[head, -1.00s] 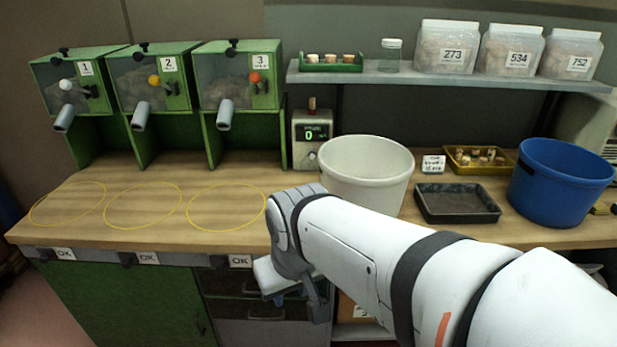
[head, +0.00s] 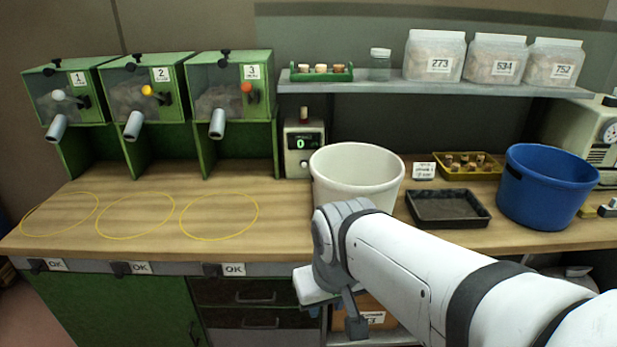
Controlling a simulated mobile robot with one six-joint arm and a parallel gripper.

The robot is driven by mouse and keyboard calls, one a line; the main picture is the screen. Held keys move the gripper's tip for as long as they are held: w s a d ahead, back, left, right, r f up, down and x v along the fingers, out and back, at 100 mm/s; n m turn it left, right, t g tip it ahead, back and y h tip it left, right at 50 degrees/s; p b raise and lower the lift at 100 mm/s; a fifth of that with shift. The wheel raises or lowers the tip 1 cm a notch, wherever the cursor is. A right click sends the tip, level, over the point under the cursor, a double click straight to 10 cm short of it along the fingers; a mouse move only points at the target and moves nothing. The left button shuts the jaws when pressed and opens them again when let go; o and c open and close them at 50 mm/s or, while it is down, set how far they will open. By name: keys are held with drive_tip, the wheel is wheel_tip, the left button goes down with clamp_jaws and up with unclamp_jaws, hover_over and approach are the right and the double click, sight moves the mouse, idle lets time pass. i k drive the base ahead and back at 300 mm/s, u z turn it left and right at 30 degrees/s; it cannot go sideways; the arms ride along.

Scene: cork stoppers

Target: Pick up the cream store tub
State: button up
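The cream store tub (head: 357,165) is a large, round, open-topped tub standing upright on the wooden bench, right of the dispensers. My arm's wrist covers part of its lower front. My gripper (head: 350,312) hangs low at the bench's front edge, below and in front of the tub and apart from its rim. Only parts of the arm's end show there, and the fingertips cannot be made out, so I cannot tell whether it is open or shut.
A blue tub (head: 548,190), a dark tray (head: 448,224) and a yellow tray of corks (head: 440,166) are to the right. A counter box (head: 303,160) stands close behind left. A shelf (head: 425,90) with jars overhangs the back. The bench with yellow rings (head: 219,217) is clear at left.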

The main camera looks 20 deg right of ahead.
sight(344, 171)
drive_tip(key=u, duration=0.05)
drive_tip(key=i, duration=1)
drive_tip(key=z, duration=0.05)
